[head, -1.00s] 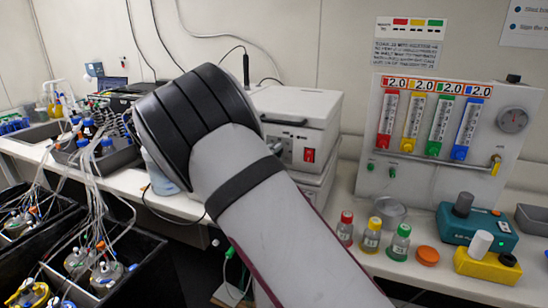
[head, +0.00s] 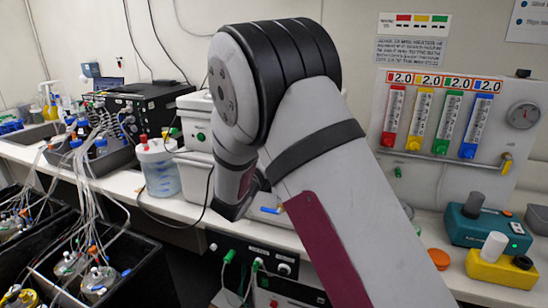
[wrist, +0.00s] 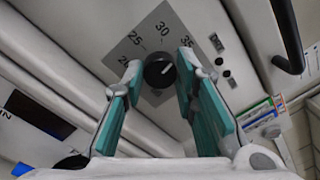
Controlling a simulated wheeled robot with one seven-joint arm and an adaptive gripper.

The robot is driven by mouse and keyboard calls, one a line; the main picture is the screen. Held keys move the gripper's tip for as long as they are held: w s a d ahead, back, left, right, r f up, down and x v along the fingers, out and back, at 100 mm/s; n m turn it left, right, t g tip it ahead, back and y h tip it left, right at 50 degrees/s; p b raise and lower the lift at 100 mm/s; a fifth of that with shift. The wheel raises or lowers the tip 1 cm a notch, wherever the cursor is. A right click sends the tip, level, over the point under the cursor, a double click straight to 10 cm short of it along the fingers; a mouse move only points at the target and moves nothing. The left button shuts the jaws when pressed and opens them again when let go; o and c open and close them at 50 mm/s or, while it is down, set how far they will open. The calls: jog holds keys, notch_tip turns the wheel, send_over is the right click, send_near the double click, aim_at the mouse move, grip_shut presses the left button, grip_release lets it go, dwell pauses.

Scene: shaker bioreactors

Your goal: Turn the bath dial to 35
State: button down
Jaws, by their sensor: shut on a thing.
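The bath dial (wrist: 159,73) is a small black round knob on a grey scale plate (wrist: 178,30) in the wrist view. The printed numbers 25, 30 and 35 show around it, and another at the left is partly covered by a finger. I cannot clearly read where the dial points. My gripper (wrist: 161,68) has its two teal-padded fingers on either side of the dial and is shut on it. In the head view my arm hides the gripper and the dial.
A black handle (wrist: 291,35) and small black controls (wrist: 221,60) lie right of the dial. In the head view, a liquid-filled container (head: 158,168) stands left of my arm. Teal (head: 483,228) and yellow (head: 500,268) devices stand right, below the flowmeter panel (head: 448,180).

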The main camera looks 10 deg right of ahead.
jog(key=shift+f+m+b, duration=0.1)
jog(key=shift+m+b, duration=0.45)
jog(key=shift+m, duration=0.45)
jog(key=c, duration=1.3)
grip_release()
jog(key=v, duration=1.2)
